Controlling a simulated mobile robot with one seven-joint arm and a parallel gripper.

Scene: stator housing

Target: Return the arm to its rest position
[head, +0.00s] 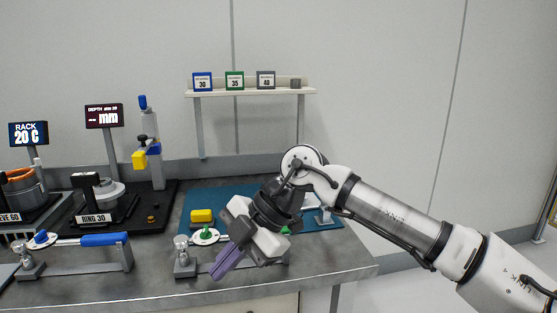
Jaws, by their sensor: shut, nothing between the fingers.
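My arm reaches in from the right, over the right part of the grey workbench (330,271). My gripper (217,272) points down and left near the bench's front edge, with its purple fingers together and nothing between them. The gripper and wrist hide part of the teal mat (240,191) and part of a tool with a green part (205,232) that lies behind them.
A yellow block (202,216) is on the mat. A blue-handled tool (105,239) rests on stands at front left. Ring 30 fixture, displays and a yellow-blue device (153,150) stand behind. A shelf (250,92) holds labelled boxes. Space above the bench's right end is occupied by my arm.

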